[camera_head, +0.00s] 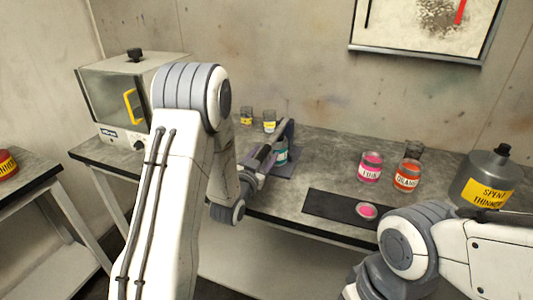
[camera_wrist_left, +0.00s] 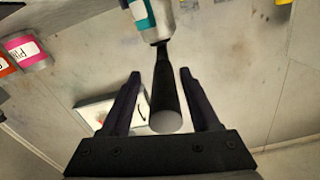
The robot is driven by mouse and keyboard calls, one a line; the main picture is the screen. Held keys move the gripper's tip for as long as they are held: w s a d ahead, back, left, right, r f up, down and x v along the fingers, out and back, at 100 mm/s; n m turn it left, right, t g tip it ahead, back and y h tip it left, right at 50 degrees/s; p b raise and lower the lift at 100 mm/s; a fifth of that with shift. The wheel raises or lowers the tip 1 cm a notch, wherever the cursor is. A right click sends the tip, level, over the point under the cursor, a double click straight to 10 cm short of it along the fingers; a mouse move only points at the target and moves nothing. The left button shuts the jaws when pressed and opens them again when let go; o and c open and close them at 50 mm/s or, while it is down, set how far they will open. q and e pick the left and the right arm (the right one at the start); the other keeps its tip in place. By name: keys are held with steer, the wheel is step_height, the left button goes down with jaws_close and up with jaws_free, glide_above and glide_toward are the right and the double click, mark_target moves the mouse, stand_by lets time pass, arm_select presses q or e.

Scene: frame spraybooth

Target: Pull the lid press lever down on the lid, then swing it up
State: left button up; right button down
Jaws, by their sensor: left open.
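The lid press (camera_head: 289,131) stands on the bench, partly hidden behind my left arm. A can with a teal label (camera_head: 281,153) sits at the press; its top is hidden. My left gripper (camera_head: 266,153) is open beside the press. In the left wrist view the dark lever (camera_wrist_left: 164,90) with a pale round end lies between the open fingers of the gripper (camera_wrist_left: 159,75), with gaps on both sides. The teal-labelled can (camera_wrist_left: 143,16) shows beyond it at the top. My right arm enters at lower right; its gripper is out of view.
A pink can (camera_head: 371,167), an orange can (camera_head: 407,176) and a spent thinner container (camera_head: 486,180) stand to the right. A dark mat (camera_head: 330,206) carries a pink lid (camera_head: 367,211). Two small jars (camera_head: 269,121) stand behind the press. A glass-fronted cabinet (camera_head: 115,95) is at left.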

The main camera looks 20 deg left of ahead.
arm_select(q)
steer(key=shift+a, duration=0.25)
jaws_close()
steer(key=shift+s, duration=0.1)
stand_by(1.0)
